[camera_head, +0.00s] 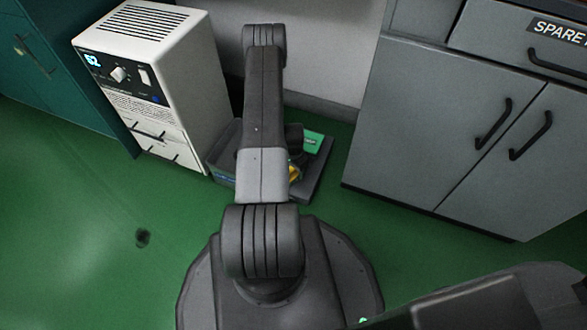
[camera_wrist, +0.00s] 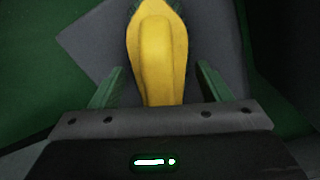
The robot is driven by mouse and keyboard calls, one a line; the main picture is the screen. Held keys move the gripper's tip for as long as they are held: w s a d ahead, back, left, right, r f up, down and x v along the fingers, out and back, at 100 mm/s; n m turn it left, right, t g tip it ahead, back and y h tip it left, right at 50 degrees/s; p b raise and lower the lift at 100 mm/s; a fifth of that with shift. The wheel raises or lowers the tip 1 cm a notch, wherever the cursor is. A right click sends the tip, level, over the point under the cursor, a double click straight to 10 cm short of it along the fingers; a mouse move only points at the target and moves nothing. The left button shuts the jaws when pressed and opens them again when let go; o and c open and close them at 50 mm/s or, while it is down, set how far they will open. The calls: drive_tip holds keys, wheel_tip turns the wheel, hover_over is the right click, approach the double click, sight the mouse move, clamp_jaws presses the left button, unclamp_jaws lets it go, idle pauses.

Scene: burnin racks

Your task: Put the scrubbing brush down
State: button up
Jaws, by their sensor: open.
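The scrubbing brush is the long yellow thing (camera_wrist: 160,50) in the wrist view. It lies between the two green fingers of my gripper (camera_wrist: 158,85), with a gap showing on each side near the fingertips. My gripper is open around it. The brush lies over a grey surface (camera_wrist: 92,42); whether it rests fully on it I cannot tell. In the head view only a small yellow bit (camera_head: 294,173) shows beside my arm, which hides the rest and most of my gripper.
A grey bin (camera_head: 222,166) stands on the green floor by a white cabinet with knobs (camera_head: 190,80). A dark flat slab (camera_head: 318,178) lies right of my arm. Grey cupboards (camera_head: 440,130) stand at right, a teal cabinet (camera_head: 60,75) at left. The floor at left is mostly clear.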

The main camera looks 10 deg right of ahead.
wheel_tip(320, 180, up, 12)
drive_tip(key=p, duration=0.4)
drive_tip(key=shift+r, duration=0.15)
wheel_tip(320, 180, down, 13)
drive_tip(key=b, duration=0.4)
drive_tip(key=shift+b, duration=0.35)
wheel_tip(320, 180, up, 3)
drive_tip(key=shift+r+p, duration=0.15)
drive_tip(key=shift+p, duration=0.8)
drive_tip(key=shift+r, duration=0.65)
